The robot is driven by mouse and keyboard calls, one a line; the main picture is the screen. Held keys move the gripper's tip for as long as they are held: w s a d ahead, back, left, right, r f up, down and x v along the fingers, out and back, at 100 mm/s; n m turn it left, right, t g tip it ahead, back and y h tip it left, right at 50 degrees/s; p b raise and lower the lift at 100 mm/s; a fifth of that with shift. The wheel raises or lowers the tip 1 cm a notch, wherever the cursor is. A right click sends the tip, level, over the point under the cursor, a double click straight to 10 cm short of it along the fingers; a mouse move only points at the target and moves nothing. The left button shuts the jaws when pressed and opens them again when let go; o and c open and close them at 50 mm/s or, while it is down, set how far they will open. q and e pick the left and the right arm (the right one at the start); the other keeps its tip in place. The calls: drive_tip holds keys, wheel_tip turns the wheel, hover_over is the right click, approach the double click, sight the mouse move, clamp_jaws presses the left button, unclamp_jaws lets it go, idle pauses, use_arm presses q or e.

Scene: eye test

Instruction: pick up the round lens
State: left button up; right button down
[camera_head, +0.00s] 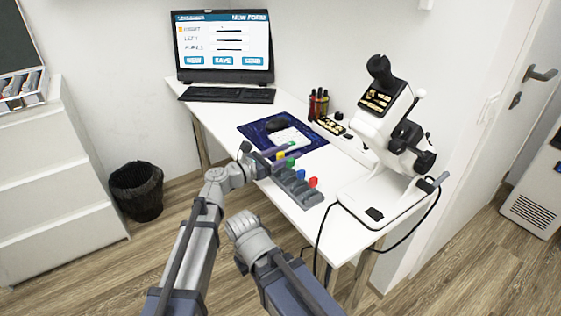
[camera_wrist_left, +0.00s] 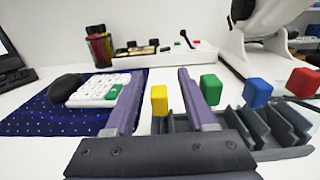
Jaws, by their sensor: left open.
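My left gripper (camera_head: 282,154) is open above the near left end of a grey rack (camera_head: 297,189) on the desk. In the left wrist view its two purple fingers (camera_wrist_left: 160,78) stand apart, with a yellow tab (camera_wrist_left: 159,100) showing between them. Green (camera_wrist_left: 211,89), blue (camera_wrist_left: 257,93) and red (camera_wrist_left: 303,82) tabs stand to the right along the grey slotted rack (camera_wrist_left: 287,134). The tabs may be lens handles, but I cannot make out a round lens for certain. The gap between the fingers looks empty. My right gripper does not show.
A white optical instrument (camera_head: 375,195) stands right of the rack. A monitor (camera_head: 222,45) and keyboard (camera_head: 227,95) are at the back.

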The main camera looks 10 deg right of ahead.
use_arm(q)
drive_tip(key=shift+w+d, duration=0.15)
drive_tip(key=shift+d, duration=0.25)
clamp_jaws()
